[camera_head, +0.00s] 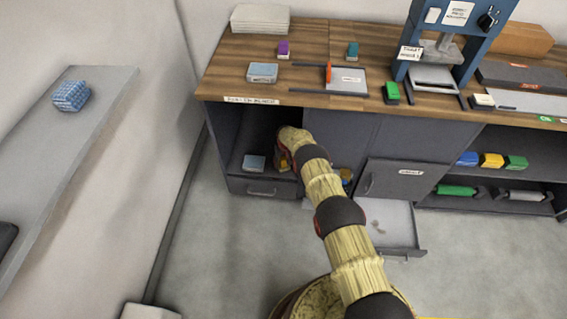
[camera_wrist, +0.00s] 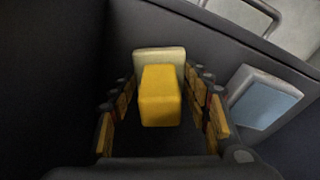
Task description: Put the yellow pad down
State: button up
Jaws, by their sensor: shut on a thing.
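The yellow pad (camera_wrist: 160,100), a yellow block with a pale cream plate at its far end, sits between my fingers in the wrist view. My gripper (camera_wrist: 162,84) is shut on it, with a jointed finger along each side. In the head view my gripper (camera_head: 284,160) reaches into the dark open compartment (camera_head: 258,128) at the left of the bench, and my wrist hides most of it. The pad cannot be made out clearly there. Whether it touches the compartment floor I cannot tell.
A pale box with a blue-grey top (camera_wrist: 265,100) lies to the right of my gripper in the wrist view; the head view shows it (camera_head: 254,162) left of my gripper. Dark compartment walls are close around. An open drawer (camera_head: 388,222) juts out right of my arm.

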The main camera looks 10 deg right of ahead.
aim_at(284, 159)
jog(key=o, duration=1.1)
jog(key=r+p, duration=0.1)
jog(key=r, duration=0.1)
jog(key=r+p, duration=0.1)
jog(key=r, duration=0.2)
jog(key=s+r+p, duration=0.1)
jog(key=r+p, duration=0.1)
jog(key=shift+a+r, duration=0.1)
jog(key=shift+r, duration=0.3)
